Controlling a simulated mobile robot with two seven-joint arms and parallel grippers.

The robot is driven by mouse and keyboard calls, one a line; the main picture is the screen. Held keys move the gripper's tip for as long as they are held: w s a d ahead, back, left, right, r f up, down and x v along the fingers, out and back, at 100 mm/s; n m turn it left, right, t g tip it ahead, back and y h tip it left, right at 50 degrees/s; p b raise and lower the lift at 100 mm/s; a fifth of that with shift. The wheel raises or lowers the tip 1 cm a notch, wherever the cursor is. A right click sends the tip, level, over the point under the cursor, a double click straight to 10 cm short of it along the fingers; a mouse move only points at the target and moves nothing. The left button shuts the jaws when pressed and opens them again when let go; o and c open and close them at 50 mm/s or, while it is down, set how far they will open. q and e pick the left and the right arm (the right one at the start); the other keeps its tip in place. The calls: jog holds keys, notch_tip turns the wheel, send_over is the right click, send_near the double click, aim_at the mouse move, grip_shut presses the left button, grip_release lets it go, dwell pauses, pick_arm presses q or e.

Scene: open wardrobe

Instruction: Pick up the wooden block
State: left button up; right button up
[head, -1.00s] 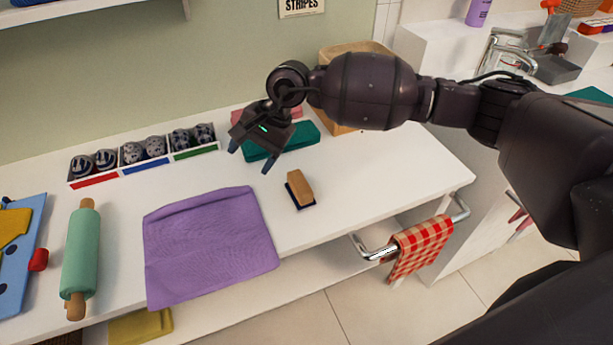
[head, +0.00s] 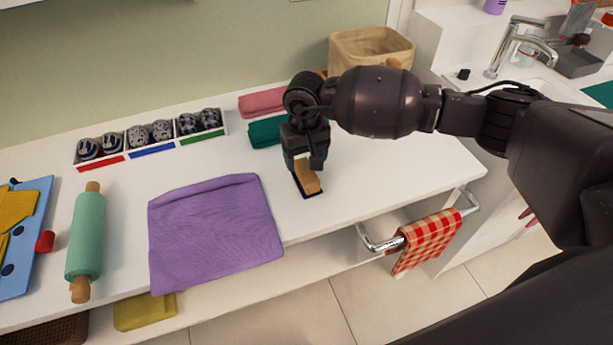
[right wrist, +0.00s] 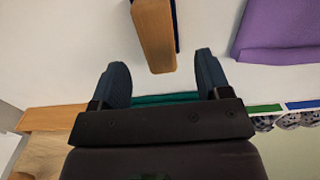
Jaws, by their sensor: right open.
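The wooden block (head: 308,181) lies on the white tabletop, right of the purple cloth, with a dark blue layer along its edge. My right gripper (head: 305,166) is over the far end of the block in the head view and hides part of it. In the right wrist view the block (right wrist: 154,32) lies ahead of the open fingers (right wrist: 160,75), roughly in line with the gap between them. The gripper holds nothing. My left gripper is not in view.
A purple cloth (head: 215,235) lies left of the block. Green (head: 265,132) and pink (head: 262,102) folded cloths lie behind it. A basket (head: 370,48) stands at the back right. A checked towel (head: 428,240) hangs on a rail at the front. Tabletop right of the block is clear.

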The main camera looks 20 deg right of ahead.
aim_at(306, 170)
jog(key=shift+d+f, duration=0.1)
jog(key=shift+f, duration=2.85)
jog(key=shift+s, duration=0.1)
jog(key=shift+c, duration=0.3)
jog(key=c, duration=1)
notch_tip(306, 170, up, 20)
jog(key=shift+r+p, duration=0.1)
jog(key=shift+p, duration=0.3)
